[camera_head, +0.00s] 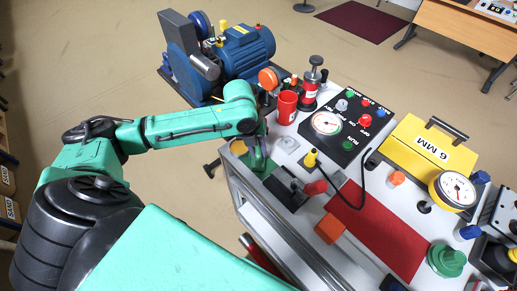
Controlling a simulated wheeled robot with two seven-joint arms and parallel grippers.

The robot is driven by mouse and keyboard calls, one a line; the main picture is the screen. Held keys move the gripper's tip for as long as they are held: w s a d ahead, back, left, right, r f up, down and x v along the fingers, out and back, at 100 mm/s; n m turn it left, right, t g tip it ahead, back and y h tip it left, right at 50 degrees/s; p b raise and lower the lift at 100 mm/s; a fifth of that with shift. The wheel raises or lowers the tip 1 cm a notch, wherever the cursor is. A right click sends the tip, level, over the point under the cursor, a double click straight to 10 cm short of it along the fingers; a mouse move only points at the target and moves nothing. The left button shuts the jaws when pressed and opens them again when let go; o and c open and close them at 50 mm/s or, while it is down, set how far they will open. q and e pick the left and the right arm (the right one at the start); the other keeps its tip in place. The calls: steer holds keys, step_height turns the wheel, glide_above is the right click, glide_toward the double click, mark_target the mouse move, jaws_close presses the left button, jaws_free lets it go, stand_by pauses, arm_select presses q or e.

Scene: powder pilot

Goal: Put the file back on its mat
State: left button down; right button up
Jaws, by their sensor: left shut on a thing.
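My left arm reaches in from the left, and my left gripper (260,153) is at the near left corner of the bench top, pointing down. It is shut on a thin thing, taken to be the file, which is mostly hidden by the fingers. I cannot tell whether the file touches the mat. My right gripper is not in view.
A red cup (287,108) stands just behind the gripper. A dark block with a red handle (316,187) lies to its right. A red mat (372,232), a yellow box (422,150) and a gauge (456,190) are further right. A blue motor (246,52) stands behind.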

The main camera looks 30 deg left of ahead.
arm_select(q)
steer(key=c, duration=0.7)
jaws_free()
steer(key=shift+f, duration=0.1)
steer(key=b+v, duration=0.2)
steer(key=v, duration=1)
